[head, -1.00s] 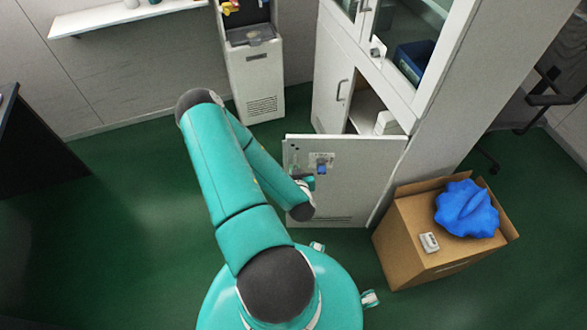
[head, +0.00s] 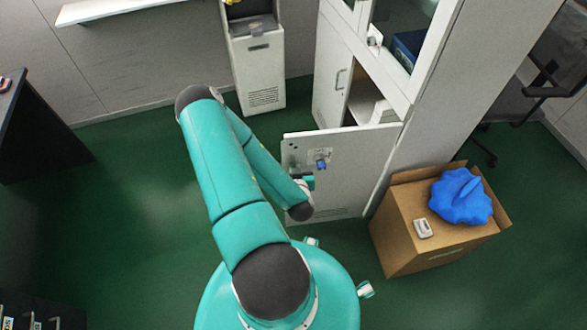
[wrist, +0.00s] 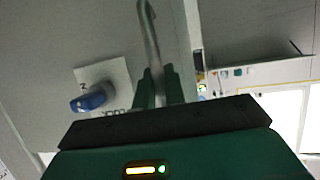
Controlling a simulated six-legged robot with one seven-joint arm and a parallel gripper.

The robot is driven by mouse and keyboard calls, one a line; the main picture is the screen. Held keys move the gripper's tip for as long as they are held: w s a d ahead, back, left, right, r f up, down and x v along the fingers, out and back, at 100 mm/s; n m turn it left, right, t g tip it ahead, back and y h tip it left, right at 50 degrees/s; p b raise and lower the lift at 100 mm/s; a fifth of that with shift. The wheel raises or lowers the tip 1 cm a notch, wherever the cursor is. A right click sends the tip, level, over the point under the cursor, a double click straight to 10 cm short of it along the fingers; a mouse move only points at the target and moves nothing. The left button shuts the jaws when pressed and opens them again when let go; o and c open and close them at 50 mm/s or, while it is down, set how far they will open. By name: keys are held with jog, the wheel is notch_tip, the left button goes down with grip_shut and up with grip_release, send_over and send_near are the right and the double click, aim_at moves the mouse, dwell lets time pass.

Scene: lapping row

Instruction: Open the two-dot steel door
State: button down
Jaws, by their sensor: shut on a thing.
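The steel door (head: 335,185) stands swung well out from the lower part of the white cabinet (head: 405,150), its hinge side at the right. Small dark dots show at its upper left corner, beside a plate with a blue knob (head: 321,165). In the wrist view the grey door face (wrist: 60,45), the blue knob (wrist: 90,102) and a long bar handle (wrist: 150,32) show. My gripper (wrist: 162,88) is shut on the handle, with its fingers on either side. In the head view my arm partly hides my gripper (head: 306,181) at the door's left part.
A second lower door (head: 332,95) with a handle is behind the open one. White items lie inside the cabinet. A cardboard box (head: 420,245) with a blue object (head: 461,196) stands right of the door. Green floor (head: 140,220) is clear at left.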

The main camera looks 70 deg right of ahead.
dwell(0.4)
jog(key=c, duration=1.5)
grip_release()
jog(key=shift+a+r, duration=0.1)
jog(key=shift+a, duration=0.05)
